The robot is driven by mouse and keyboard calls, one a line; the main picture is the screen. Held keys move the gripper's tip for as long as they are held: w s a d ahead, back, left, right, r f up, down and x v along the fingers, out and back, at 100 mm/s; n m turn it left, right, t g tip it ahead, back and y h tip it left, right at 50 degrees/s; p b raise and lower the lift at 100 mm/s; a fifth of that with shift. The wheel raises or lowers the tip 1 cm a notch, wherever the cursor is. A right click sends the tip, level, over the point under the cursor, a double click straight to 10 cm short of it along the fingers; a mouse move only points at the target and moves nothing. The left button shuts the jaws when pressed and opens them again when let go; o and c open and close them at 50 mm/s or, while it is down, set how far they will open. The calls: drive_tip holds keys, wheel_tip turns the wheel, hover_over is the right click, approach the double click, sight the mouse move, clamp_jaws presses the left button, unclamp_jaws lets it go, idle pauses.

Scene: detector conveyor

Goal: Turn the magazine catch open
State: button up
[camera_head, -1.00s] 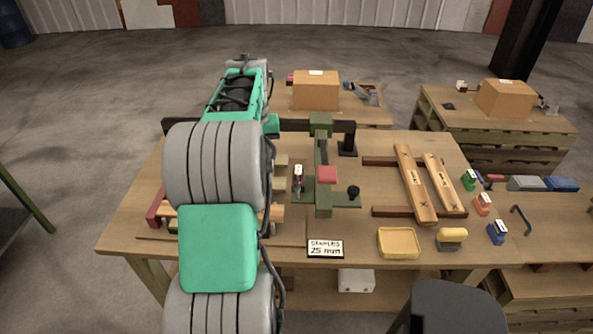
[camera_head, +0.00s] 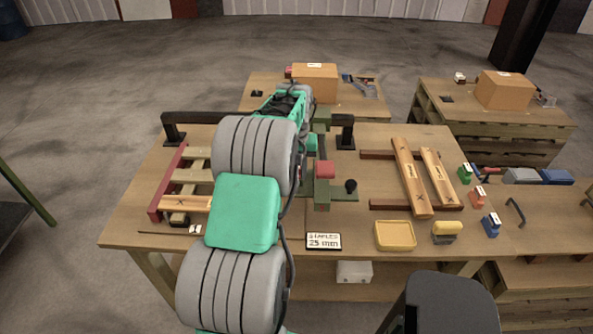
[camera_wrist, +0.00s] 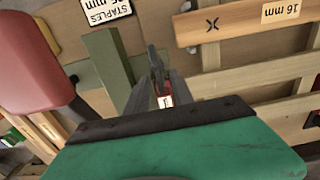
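The green stapling machine (camera_head: 322,195) with a red pad (camera_head: 325,169) stands at the middle of the bench. In the wrist view its green bar (camera_wrist: 108,62) lies left of my gripper and the red pad (camera_wrist: 32,62) is at far left. My gripper (camera_wrist: 156,62) points down beside the bar; its dark fingers run close together at their tips. A small red piece with a white label (camera_wrist: 166,101) shows between the fingers; I cannot tell if it is held or part of the catch. The catch cannot be made out clearly. My arm hides this spot in the head view.
A sign reading STAPLES 25 mm (camera_head: 323,241) lies at the front edge. A slatted wooden frame (camera_head: 186,178) is at left, with marked boards (camera_head: 412,178) at right. A yellow tray (camera_head: 395,236) and a yellow-topped block (camera_head: 446,232) are at front right.

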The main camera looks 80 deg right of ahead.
clamp_jaws()
drive_tip(key=shift+n, duration=0.3)
idle(0.4)
drive_tip(key=n, duration=0.1)
drive_tip(key=n+b, duration=0.1)
drive_tip(key=n, duration=0.1)
drive_tip(key=shift+w+a, duration=0.15)
drive_tip(key=shift+w, duration=0.15)
drive_tip(key=n, duration=0.4)
drive_tip(key=shift+w+a+f, duration=0.1)
drive_tip(key=shift+w+a, duration=0.1)
drive_tip(key=shift+w, duration=0.05)
drive_tip(key=n, duration=0.2)
drive_tip(key=n+b, duration=0.1)
drive_tip(key=n, duration=0.2)
drive_tip(key=shift+w+a, duration=0.2)
drive_tip(key=shift+a, duration=0.2)
drive_tip(key=n, duration=0.5)
drive_tip(key=shift+a+b, duration=0.3)
drive_tip(key=shift+a, duration=0.1)
